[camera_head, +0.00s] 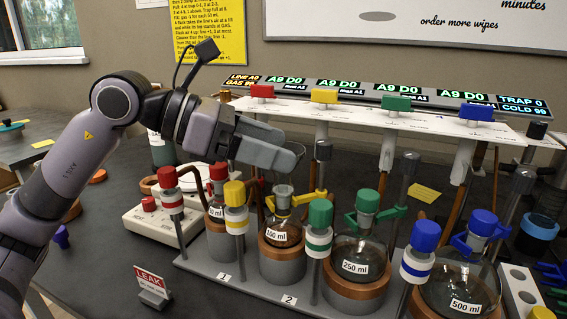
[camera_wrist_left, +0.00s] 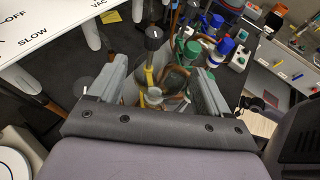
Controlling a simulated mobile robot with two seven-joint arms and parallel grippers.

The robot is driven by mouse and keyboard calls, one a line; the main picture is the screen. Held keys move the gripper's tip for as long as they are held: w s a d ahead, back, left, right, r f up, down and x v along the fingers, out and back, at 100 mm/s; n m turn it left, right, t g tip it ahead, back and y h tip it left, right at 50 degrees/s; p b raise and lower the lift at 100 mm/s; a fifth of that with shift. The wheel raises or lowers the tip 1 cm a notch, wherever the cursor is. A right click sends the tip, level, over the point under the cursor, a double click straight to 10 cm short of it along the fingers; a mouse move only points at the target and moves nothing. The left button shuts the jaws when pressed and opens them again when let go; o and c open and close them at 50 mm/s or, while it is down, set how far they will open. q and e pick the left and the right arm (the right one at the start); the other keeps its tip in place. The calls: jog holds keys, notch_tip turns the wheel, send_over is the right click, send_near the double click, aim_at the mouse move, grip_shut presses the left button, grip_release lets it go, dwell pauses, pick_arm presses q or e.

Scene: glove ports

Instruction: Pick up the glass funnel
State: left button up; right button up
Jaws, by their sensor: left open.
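The glass funnel (camera_head: 293,168) is clear and hard to make out. In the left wrist view, the open fingers (camera_wrist_left: 160,88) straddle the area over the flask with the yellow clamp. I cannot tell whether they touch the glass. My right gripper is in neither view.
The 250 ml flask (camera_head: 354,267) and 500 ml flask (camera_head: 462,290) stand to the right in copper-coloured rings. Posts with coloured caps surround them. A white manifold (camera_head: 420,122) with coloured handles runs behind. A LEAK sign (camera_head: 151,287) stands in front; dark bench is clear around it.

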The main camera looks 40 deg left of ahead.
aim_at(300, 153)
pick_arm(q)
jog(key=shift+p+x, duration=0.7)
jog(key=shift+x, duration=1.2)
jog(key=shift+r, duration=0.1)
jog(key=shift+c, duration=0.3)
jog(key=c, duration=0.7)
jog(key=shift+r, duration=0.1)
